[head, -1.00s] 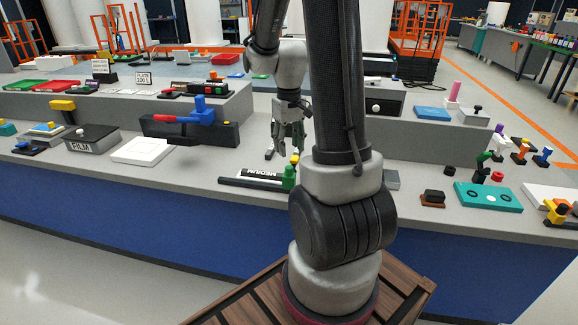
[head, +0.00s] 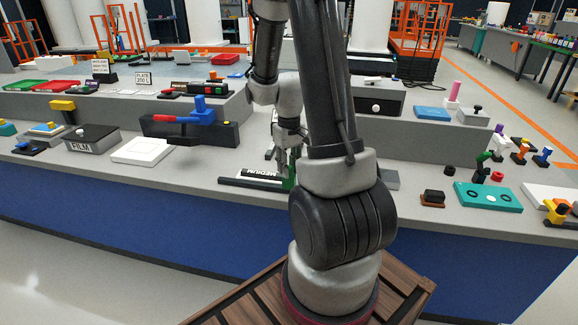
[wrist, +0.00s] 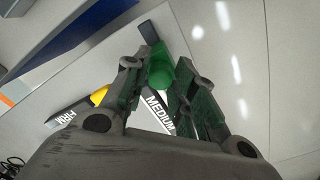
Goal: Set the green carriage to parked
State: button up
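The green carriage (head: 289,184) is at the right end of a dark rail (head: 232,182) with a white "MEDIUM" label (head: 262,174), near the counter's front. My arm partly hides it in the head view. In the wrist view its rounded green top (wrist: 160,72) lies between my fingertips. My gripper (head: 286,155) points down over the carriage. In the wrist view the gripper (wrist: 163,65) has its fingers apart, one on each side of the green piece; I cannot tell whether they touch it. A yellow part (wrist: 98,95) shows behind the left finger.
Left of the rail are a white plate (head: 142,151), a grey box marked FILM (head: 92,140) and a black block with a red and blue lever (head: 190,128). A raised grey step (head: 145,108) runs behind. A teal panel (head: 488,196) lies to the right.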

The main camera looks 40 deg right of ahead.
grip_shut()
jog(key=w+a, duration=0.4)
jog(key=w, duration=0.2)
jog(key=w+a, duration=0.5)
jog(key=w, duration=0.1)
jog(key=w+a, duration=0.5)
jog(key=w, duration=0.1)
jog(key=shift+r, duration=0.1)
jog(key=o, duration=0.6)
grip_release()
notch_tip(320, 180, up, 12)
